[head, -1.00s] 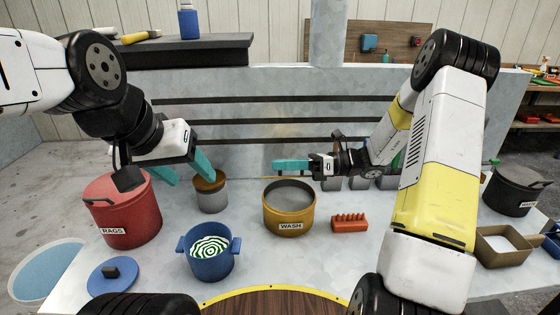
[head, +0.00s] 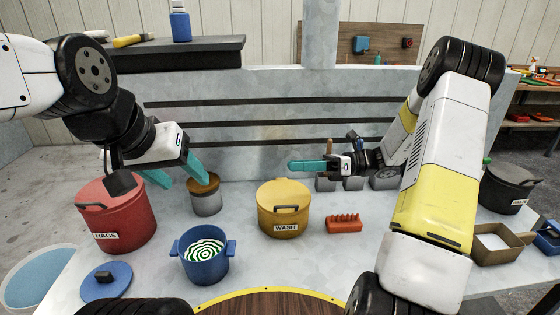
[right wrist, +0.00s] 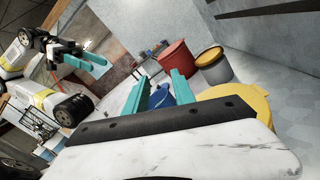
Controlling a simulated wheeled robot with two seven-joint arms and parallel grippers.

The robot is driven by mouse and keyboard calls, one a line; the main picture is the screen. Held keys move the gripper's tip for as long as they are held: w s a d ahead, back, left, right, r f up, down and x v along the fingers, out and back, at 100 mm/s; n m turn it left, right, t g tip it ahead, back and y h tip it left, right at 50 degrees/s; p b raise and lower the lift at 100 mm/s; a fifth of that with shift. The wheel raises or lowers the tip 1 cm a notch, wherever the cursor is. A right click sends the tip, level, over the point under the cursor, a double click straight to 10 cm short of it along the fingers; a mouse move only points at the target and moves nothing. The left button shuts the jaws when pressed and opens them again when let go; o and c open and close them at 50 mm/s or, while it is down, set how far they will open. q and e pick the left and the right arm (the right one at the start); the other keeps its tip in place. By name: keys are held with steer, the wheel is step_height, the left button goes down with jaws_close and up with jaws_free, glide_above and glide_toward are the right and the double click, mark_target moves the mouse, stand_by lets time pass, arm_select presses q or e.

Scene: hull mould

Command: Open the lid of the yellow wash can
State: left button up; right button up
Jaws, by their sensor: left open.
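The yellow wash can (head: 283,222), labelled WASH, stands upright on the grey table. A yellow lid (head: 284,193) with a dark handle (head: 285,208) covers its top. The lid's yellow edge shows at the right in the right wrist view (right wrist: 240,97). My left gripper (head: 180,175) is open and empty, left of the can, above the table between the red can and the small grey can. My right gripper (head: 292,165) is behind and above the wash can, apart from it. Its two teal fingers (right wrist: 161,90) are spread with nothing gripped between them.
A red RAGS can (head: 118,217) and a blue pot (head: 204,265) stand left. A small grey can (head: 207,203) is behind the pot. A blue lid (head: 107,284) lies front left. An orange block (head: 344,224) sits right of the wash can.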

steer(key=shift+d, duration=0.85)
